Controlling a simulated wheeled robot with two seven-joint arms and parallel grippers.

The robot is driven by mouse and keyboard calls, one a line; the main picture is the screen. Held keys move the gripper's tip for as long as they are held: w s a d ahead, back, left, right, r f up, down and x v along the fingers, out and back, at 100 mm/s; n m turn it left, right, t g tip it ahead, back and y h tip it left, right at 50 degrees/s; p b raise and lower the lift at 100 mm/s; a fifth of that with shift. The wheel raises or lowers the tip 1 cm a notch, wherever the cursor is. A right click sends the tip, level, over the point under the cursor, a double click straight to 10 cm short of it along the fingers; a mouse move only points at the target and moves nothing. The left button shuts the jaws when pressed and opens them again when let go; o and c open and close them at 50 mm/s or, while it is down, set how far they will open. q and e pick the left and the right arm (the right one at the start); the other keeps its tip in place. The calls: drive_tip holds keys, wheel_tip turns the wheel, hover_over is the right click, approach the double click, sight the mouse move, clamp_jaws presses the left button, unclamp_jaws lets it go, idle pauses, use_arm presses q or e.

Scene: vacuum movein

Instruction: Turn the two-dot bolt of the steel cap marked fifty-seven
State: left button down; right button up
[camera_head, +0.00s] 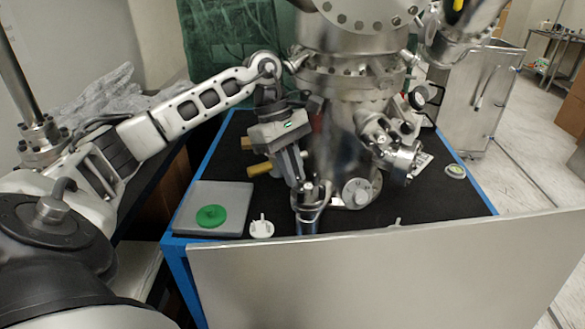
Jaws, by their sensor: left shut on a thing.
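The steel vacuum chamber (345,140) stands on the black table top. A round steel cap (360,192) sits low on its front, and another steel flange (402,163) juts out to the right. Markings and bolt dots are too small to read, so I cannot tell which cap is fifty-seven. My left gripper (307,196) points down just left of the low cap, apart from it as far as I can see. It is shut on a slim metal piece (307,226), partly hidden by the fingers. My right gripper is not in view.
A grey tray (232,194) with a green disc (211,216) lies at left. A white pronged piece (261,228) lies near the front edge. A large grey panel (390,275) stands before the table. A small round item (455,171) lies at right, with clear black surface around it.

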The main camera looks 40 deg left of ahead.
use_arm(q)
drive_tip(key=c, duration=1.7)
unclamp_jaws()
drive_tip(key=shift+r, duration=0.1)
drive_tip(key=v, duration=0.7)
drive_tip(key=shift+a+r, duration=0.1)
drive_tip(key=shift+r, duration=0.15)
drive_tip(key=shift+s+f, duration=0.1)
